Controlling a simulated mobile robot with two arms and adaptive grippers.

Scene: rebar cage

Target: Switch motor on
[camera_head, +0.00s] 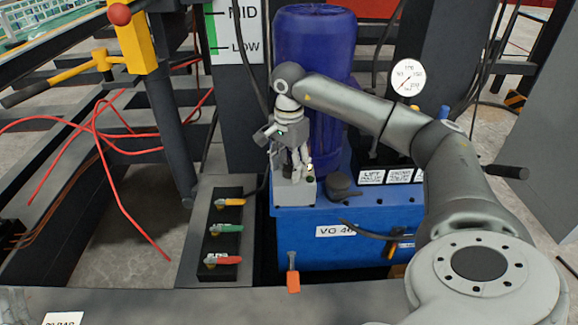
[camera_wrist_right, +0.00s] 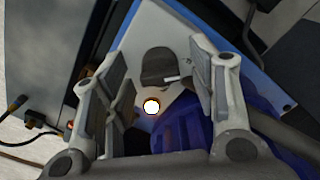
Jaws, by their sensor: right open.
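The motor (camera_head: 315,60) is a dark blue upright cylinder on a blue tank (camera_head: 335,258). A small grey control box (camera_head: 295,192) stands at the tank's front left corner, with a dark green button at its right edge. My right gripper (camera_head: 293,172) points down just above this box and hides much of its top. In the right wrist view its fingers (camera_wrist_right: 158,82) are apart and empty. A dark rounded knob (camera_wrist_right: 158,67) and a lit white-orange round lamp (camera_wrist_right: 151,106) on the pale box top show between them. I cannot tell whether a finger touches the box. My left gripper is not in view.
A black valve panel with yellow (camera_head: 230,202), green (camera_head: 226,228) and red (camera_head: 222,261) handles lies left of the tank. Red cables (camera_head: 125,200) hang at the left.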

